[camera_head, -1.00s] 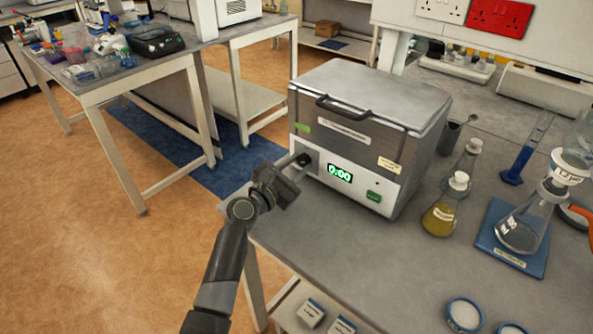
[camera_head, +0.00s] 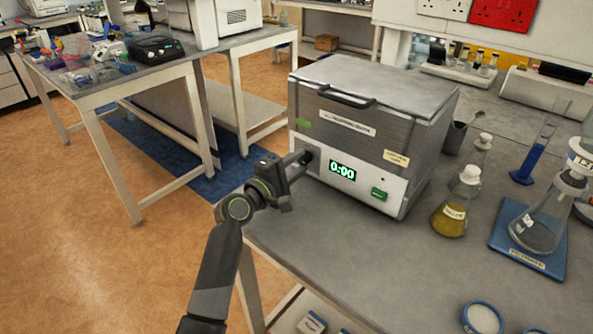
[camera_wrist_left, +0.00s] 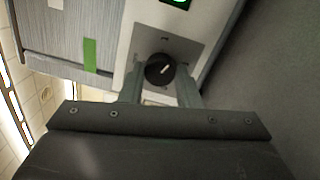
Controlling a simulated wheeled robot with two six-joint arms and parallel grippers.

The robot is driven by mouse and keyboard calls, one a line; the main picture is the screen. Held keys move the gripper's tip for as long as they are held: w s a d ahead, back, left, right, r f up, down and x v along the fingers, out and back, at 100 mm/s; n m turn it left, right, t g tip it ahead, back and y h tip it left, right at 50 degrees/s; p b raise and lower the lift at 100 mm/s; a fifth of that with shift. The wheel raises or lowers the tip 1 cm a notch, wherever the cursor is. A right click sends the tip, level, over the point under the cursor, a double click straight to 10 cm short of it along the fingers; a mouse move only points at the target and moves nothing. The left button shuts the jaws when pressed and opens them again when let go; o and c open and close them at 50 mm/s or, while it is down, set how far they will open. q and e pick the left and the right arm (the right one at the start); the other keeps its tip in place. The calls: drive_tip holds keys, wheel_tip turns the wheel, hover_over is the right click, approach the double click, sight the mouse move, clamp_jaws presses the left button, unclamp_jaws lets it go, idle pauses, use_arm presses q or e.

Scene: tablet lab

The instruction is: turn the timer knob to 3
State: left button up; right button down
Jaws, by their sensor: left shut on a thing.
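The grey and white bath unit (camera_head: 365,150) stands on the bench with its lid down. Its green display (camera_head: 342,170) reads 0:00. The timer knob (camera_wrist_left: 160,69) is round and black with a white pointer mark, on a grey plate on the unit's front. In the wrist view the pointer points up and slightly right. My left gripper (camera_head: 305,158) is at the left end of the front panel and hides most of the knob in the head view. In the wrist view its two fingers (camera_wrist_left: 161,88) are shut on the knob, one on each side. My right gripper is not in view.
A green switch (camera_head: 379,194) is right of the display. A yellow-filled flask (camera_head: 449,220) stands right of the unit, and a conical flask (camera_head: 537,232) stands on a blue-edged plate farther right. The bench front is largely clear.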

use_arm(q)
drive_tip(key=m+b, duration=0.1)
drive_tip(key=m, duration=0.1)
drive_tip(key=m+b, duration=0.1)
drive_tip(key=m, duration=0.1)
drive_tip(key=m+b, duration=0.2)
drive_tip(key=shift+f+m, duration=0.25)
drive_tip(key=shift+m, duration=0.05)
drive_tip(key=shift+m+g+b, duration=0.3)
drive_tip(key=shift+m+b, duration=0.35)
drive_tip(key=shift+m, duration=0.55)
drive_tip(key=shift+r+m, duration=0.1)
drive_tip(key=shift+m, duration=0.4)
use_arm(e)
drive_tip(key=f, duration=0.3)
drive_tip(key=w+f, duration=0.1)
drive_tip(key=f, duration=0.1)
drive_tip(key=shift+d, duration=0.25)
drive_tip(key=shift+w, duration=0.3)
use_arm(q)
drive_tip(key=o, duration=1)
drive_tip(key=shift+r, duration=0.1)
drive_tip(key=shift+c, duration=0.2)
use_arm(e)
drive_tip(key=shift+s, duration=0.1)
use_arm(q)
drive_tip(key=shift+a, duration=0.1)
